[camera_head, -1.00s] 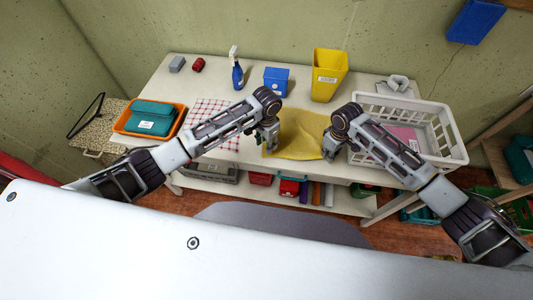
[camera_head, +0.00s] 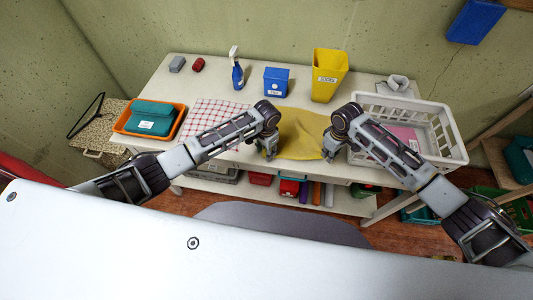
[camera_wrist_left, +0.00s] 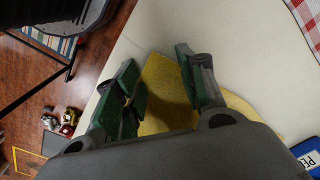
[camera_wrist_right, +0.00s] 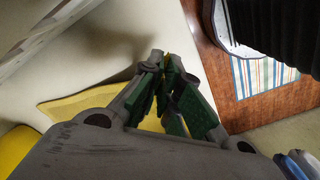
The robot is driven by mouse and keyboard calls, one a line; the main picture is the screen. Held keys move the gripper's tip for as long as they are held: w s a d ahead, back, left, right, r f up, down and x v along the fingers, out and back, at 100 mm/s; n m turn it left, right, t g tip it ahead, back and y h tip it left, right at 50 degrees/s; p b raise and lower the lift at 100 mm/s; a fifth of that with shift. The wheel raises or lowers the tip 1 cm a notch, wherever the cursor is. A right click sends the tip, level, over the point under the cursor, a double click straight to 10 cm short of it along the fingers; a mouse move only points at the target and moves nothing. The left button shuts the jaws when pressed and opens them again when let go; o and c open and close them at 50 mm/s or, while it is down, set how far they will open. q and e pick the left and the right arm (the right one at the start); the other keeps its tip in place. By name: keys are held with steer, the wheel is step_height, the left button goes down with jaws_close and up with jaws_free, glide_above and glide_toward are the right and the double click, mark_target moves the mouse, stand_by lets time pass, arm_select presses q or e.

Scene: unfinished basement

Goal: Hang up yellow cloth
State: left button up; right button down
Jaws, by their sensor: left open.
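The yellow cloth (camera_head: 300,135) lies on the white table between my two grippers, with its near edge by the table's front edge. My left gripper (camera_head: 268,152) is open at the cloth's left front part. In the left wrist view, yellow cloth (camera_wrist_left: 165,100) shows between and beyond the spread fingers (camera_wrist_left: 158,62). My right gripper (camera_head: 331,152) is at the cloth's right front corner. In the right wrist view its fingertips (camera_wrist_right: 163,60) are close together, with yellow cloth (camera_wrist_right: 85,103) at and between them. The exact pinch is partly hidden by the fingers.
A yellow bin (camera_head: 328,72), blue box (camera_head: 276,82) and spray bottle (camera_head: 237,72) stand behind the cloth. A checkered cloth (camera_head: 208,113) and orange tray (camera_head: 125,118) lie left. A thin black frame (camera_head: 86,115) is further left.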

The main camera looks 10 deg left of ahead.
arm_select(q)
steer(key=shift+f, duration=0.1)
steer(key=shift+c, duration=0.5)
jaws_close()
stand_by(0.3)
steer(key=shift+r, duration=2.55)
